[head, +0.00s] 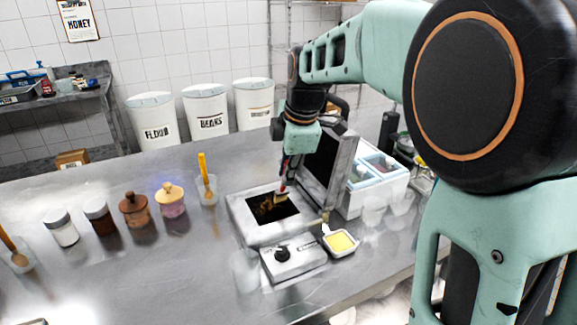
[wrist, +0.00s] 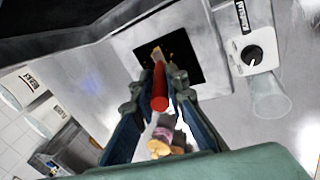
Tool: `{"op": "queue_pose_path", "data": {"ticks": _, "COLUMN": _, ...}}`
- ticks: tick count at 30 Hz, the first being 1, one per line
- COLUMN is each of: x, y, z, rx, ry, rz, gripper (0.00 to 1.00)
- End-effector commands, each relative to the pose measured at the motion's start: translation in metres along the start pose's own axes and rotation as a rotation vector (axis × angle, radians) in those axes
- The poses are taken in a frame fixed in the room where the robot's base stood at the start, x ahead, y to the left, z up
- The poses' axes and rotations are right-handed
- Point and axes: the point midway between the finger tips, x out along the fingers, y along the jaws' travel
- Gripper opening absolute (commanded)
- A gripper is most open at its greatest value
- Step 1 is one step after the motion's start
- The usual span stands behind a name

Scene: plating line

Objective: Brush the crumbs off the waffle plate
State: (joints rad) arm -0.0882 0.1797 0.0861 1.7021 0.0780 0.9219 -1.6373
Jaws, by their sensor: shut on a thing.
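The waffle maker stands open on the steel counter, its lid (head: 325,165) tilted up at the back. Its dark square waffle plate (head: 264,212) faces up, and it also shows in the wrist view (wrist: 182,66). Small golden-brown crumbs (wrist: 171,42) lie on the plate, near its far edge in the wrist view. My gripper (wrist: 160,108) is shut on a brush (wrist: 160,88) with a red handle and pale bristles. The brush points down at the plate, its bristle end over it; I cannot tell whether it touches.
A control box with a black knob (head: 282,255) sits in front. A square dish of yellow stuff (head: 341,242) is beside it. Clear cups (head: 245,270) stand nearby. A white-and-blue container (head: 375,182) is at right. Several jars (head: 172,205) stand left; the counter between is clear.

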Motion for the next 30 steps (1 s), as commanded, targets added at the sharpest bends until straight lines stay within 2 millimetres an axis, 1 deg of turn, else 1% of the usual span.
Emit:
{"op": "queue_pose_path", "data": {"ticks": 1, "x": -0.001, "y": 0.005, "z": -0.001, "rx": 0.000, "ry": 0.000, "rz": -0.001, "gripper": 0.00}}
{"op": "queue_pose_path", "data": {"ticks": 3, "x": 0.001, "y": 0.008, "z": -0.002, "rx": 0.000, "ry": 0.000, "rz": 0.000, "gripper": 0.00}}
{"op": "queue_pose_path", "data": {"ticks": 10, "x": 0.004, "y": 0.016, "z": -0.003, "rx": 0.000, "ry": -0.001, "rz": 0.001, "gripper": 0.00}}
{"op": "queue_pose_path", "data": {"ticks": 19, "x": 0.012, "y": 0.039, "z": -0.008, "rx": 0.000, "ry": 0.000, "rz": 0.000, "gripper": 0.00}}
{"op": "queue_pose_path", "data": {"ticks": 26, "x": 0.017, "y": 0.042, "z": -0.010, "rx": -0.001, "ry": 0.000, "rz": 0.001, "gripper": 0.00}}
{"op": "queue_pose_path", "data": {"ticks": 30, "x": 0.017, "y": 0.041, "z": -0.018, "rx": -0.003, "ry": 0.000, "rz": 0.001, "gripper": 0.00}}
